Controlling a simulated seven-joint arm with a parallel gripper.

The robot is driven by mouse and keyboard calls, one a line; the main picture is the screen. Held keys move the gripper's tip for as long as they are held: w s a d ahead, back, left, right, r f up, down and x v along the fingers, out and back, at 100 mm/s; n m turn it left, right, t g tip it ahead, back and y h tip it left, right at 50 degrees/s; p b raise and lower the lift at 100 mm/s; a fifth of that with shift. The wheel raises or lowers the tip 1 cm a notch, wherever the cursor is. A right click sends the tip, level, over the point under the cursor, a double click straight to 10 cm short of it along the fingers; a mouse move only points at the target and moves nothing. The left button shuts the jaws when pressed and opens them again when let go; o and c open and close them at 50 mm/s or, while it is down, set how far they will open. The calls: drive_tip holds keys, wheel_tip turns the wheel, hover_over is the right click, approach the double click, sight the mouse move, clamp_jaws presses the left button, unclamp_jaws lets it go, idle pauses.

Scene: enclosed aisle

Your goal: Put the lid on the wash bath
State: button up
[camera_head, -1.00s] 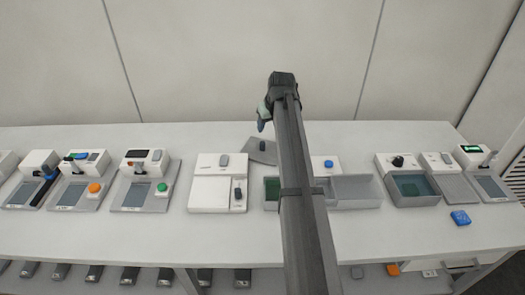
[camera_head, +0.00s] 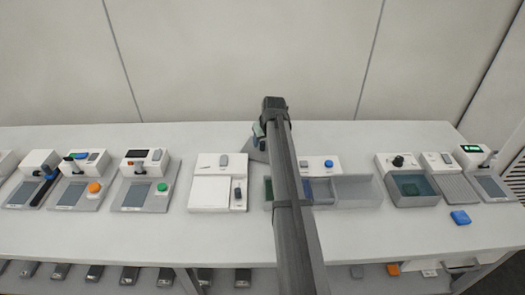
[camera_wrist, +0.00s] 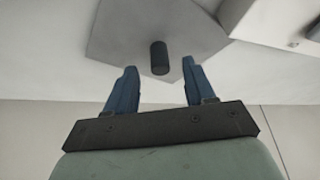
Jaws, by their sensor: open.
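The lid (camera_head: 249,154) is a flat grey plate with an upright black knob, lying on the bench behind the row of devices. In the wrist view the lid (camera_wrist: 115,30) shows with its knob (camera_wrist: 159,50). My gripper (camera_wrist: 158,68) is open, its two blue fingers apart on either side of the knob's line, not closed on it. In the head view my gripper (camera_head: 258,138) is over the lid and partly covers it. A grey open-topped unit (camera_head: 358,191) with green and blue compartments stands right of the lid, partly behind my arm. Which bath is the wash bath is not clear.
A white box device (camera_head: 212,193) stands just left of my arm. A second bath (camera_head: 411,188) with teal liquid is at the right. A blue block (camera_head: 460,217) lies near the front right. Devices with buttons line the left. The bench behind them is mostly clear.

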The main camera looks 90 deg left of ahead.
sight(262, 147)
drive_tip(key=shift+x, duration=1.35)
clamp_jaws()
